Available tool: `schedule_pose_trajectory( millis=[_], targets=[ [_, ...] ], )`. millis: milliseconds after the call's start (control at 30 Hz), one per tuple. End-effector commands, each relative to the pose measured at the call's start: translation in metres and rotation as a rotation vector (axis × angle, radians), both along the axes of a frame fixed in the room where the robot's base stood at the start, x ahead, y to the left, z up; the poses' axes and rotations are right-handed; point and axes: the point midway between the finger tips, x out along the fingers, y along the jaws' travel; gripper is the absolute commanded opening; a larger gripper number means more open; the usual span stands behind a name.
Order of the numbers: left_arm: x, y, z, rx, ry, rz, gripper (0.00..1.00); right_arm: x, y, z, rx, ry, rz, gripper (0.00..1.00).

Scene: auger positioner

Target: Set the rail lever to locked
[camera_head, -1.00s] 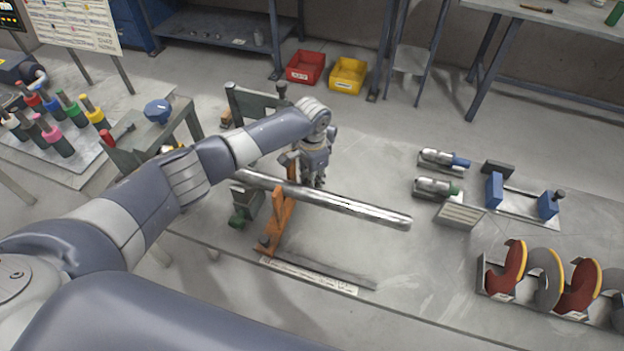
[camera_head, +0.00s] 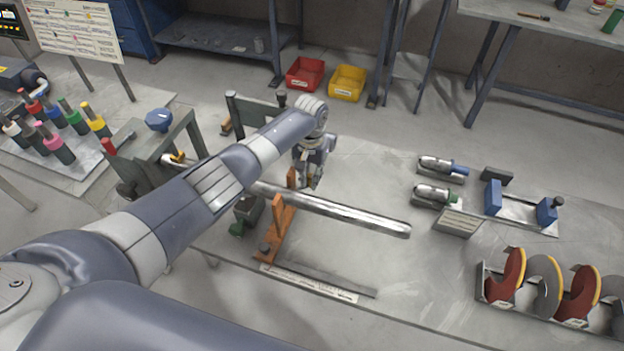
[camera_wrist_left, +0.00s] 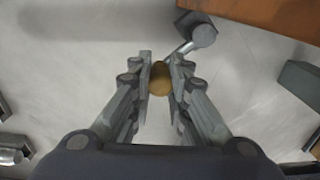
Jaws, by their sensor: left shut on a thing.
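The rail lever shows in the left wrist view as a short grey rod with a tan knob (camera_wrist_left: 161,78), running to a grey round pivot (camera_wrist_left: 203,34). My left gripper (camera_wrist_left: 160,80) has its fingers on either side of the knob and is shut on it. In the head view the left gripper (camera_head: 309,180) points down just behind the long steel bar (camera_head: 345,216) and the orange stand (camera_head: 277,232). The lever itself is hidden there by the gripper and bar. I cannot read a locked mark. My right gripper is in neither view.
The bar rests over the orange stand and reaches right above the table. An orange part (camera_wrist_left: 275,14) is close to the pivot in the wrist view. Metal cylinders (camera_head: 436,194), a blue-ended fixture (camera_head: 494,198) and red-grey auger pieces (camera_head: 512,270) stand at the right. The table centre is clear.

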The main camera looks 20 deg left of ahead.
Motion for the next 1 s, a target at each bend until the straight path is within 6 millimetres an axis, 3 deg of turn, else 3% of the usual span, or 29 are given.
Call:
schedule_pose_trajectory(
  millis=[333, 833, 867, 900, 933, 1000],
  targets=[
    [0.0068, 0.0052, 0.0014, 0.0, -0.004, 0.124, 0.0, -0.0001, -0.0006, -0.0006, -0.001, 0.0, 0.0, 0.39],
    [0.0082, 0.0061, 0.0022, 0.0, -0.006, 0.139, 0.0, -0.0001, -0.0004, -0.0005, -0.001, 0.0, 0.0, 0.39],
    [0.0082, 0.0061, 0.0021, 0.0, -0.006, 0.139, 0.23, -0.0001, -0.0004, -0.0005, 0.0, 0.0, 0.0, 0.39],
    [0.0081, 0.0062, 0.0021, 0.0, -0.006, 0.139, 0.32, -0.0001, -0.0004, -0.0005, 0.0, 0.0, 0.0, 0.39],
    [0.0079, 0.0062, 0.0019, 0.0, -0.005, 0.139, 0.39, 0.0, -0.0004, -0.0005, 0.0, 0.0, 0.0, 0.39],
    [0.0076, 0.0062, 0.0016, 0.0, -0.005, 0.139, 0.39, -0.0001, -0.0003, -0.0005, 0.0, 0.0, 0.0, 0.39]
  ],
)
